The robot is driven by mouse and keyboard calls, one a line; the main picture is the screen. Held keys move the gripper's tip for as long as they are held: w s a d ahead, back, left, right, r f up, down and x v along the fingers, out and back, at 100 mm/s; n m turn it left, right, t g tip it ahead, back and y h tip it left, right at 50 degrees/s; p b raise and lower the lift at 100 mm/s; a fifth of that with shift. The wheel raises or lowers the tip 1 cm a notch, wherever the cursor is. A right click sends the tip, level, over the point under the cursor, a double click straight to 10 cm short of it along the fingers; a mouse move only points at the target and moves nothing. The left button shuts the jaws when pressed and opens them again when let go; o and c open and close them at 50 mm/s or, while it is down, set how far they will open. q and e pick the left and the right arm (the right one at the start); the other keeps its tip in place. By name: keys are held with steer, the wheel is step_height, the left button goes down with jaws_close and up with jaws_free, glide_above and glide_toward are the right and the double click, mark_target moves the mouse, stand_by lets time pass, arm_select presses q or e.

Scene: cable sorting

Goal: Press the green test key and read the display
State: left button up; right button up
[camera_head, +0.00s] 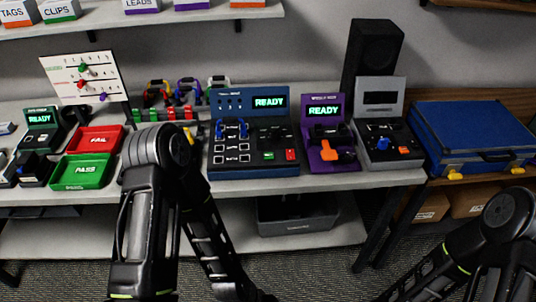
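The blue tester (260,172) stands on the bench near the middle. Its lit display (269,102) reads READY in green. A small green key (268,155) sits low on its sloped front, left of a red key (291,154). Blue connectors (244,129) are at the left of its panel. My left arm's elbow stands in front of the bench, left of the tester, and its lower part runs down out of the picture. My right arm is at the lower right. Neither gripper shows, and nothing covers the green key.
A purple tester (323,111) reading READY and a grey unit (380,98) stand to the right, then a blue case (470,135). Red FAIL (93,151) and green PASS (84,184) trays lie left. A dark bin (295,214) is on the lower shelf.

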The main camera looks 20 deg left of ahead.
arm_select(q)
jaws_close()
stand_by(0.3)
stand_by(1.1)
